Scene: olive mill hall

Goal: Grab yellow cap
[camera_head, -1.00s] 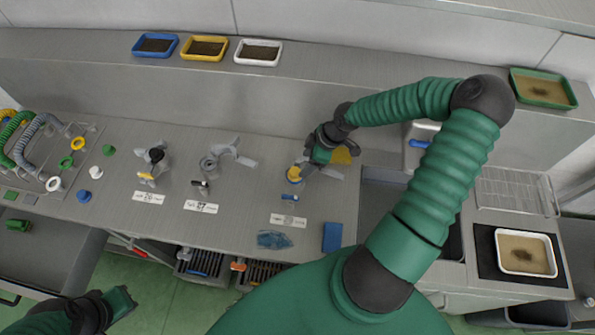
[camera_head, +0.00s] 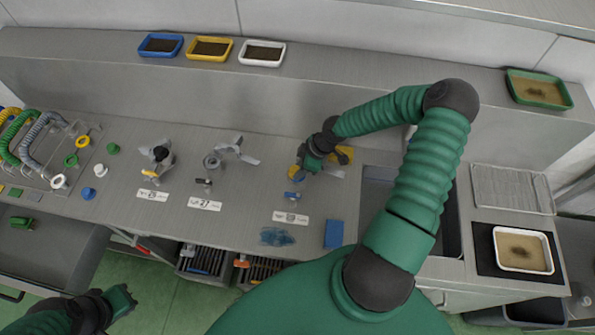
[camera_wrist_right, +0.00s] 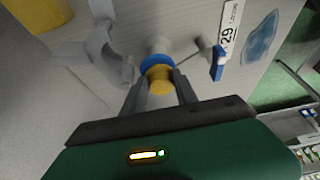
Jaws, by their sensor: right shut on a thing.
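The yellow cap (camera_wrist_right: 160,79) sits between the two fingers of my right gripper (camera_wrist_right: 160,88) in the right wrist view. The fingers are shut on its sides. A blue ring (camera_wrist_right: 157,60) shows just beyond the cap, over a grey fitting; I cannot tell whether the cap touches it. In the head view the cap (camera_head: 293,172) shows as a small yellow patch beside my right gripper (camera_head: 298,171), partly hidden by it. My left gripper (camera_head: 122,300) is low at the left, away from the counter fittings; its jaws are too unclear to judge.
A grey fitting with a blue handle (camera_wrist_right: 218,63) stands close to the right gripper. Similar fittings (camera_head: 158,160) stand to the left. Loose caps and rings (camera_head: 89,193) lie further left. A sink (camera_head: 375,195) is to the right.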

